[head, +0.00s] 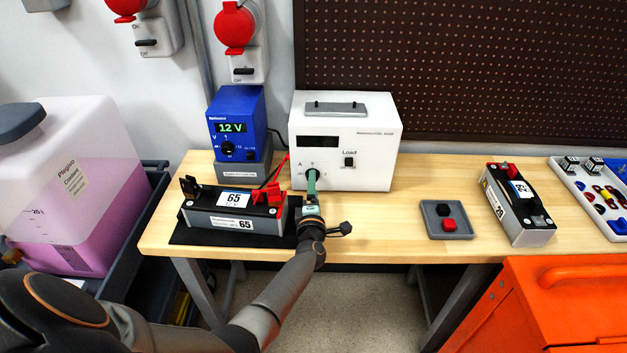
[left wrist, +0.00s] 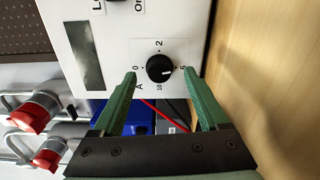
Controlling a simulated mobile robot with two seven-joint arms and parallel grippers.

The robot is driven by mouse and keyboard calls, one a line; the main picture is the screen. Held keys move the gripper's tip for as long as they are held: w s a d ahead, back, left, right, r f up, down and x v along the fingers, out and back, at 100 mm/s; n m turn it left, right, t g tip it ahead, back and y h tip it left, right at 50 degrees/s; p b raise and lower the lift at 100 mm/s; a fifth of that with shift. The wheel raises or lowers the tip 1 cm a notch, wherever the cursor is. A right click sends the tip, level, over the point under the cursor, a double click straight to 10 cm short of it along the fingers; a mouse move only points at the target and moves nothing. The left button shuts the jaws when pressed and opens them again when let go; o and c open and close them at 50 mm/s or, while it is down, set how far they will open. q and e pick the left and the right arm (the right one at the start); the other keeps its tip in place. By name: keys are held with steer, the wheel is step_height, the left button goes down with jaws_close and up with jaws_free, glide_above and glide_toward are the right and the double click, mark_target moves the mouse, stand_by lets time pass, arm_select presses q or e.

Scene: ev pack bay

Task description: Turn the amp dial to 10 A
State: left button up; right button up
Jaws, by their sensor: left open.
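My left gripper (left wrist: 160,74) is open, with green fingers on either side of the dial and gaps between. In the head view my left gripper (head: 311,182) stands in front of the box's lower left and hides the dial. The box's display (left wrist: 85,55) is dark. My right gripper is not in view.
A blue supply reading 12 V (head: 236,122) stands left of the box. A battery module labelled 65 (head: 234,210) lies close left of my gripper, with red leads nearby. A grey tray (head: 430,229) with two caps and another module (head: 517,205) are right. Bench between is clear.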

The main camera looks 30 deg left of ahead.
arm_select(q)
steer(key=p+v, duration=0.1)
steer(key=v, duration=0.3)
steer(key=shift+s+r+p, duration=0.15)
steer(key=shift+p, duration=0.2)
steer(key=shift+s+d, duration=0.35)
steer(key=shift+s, duration=0.1)
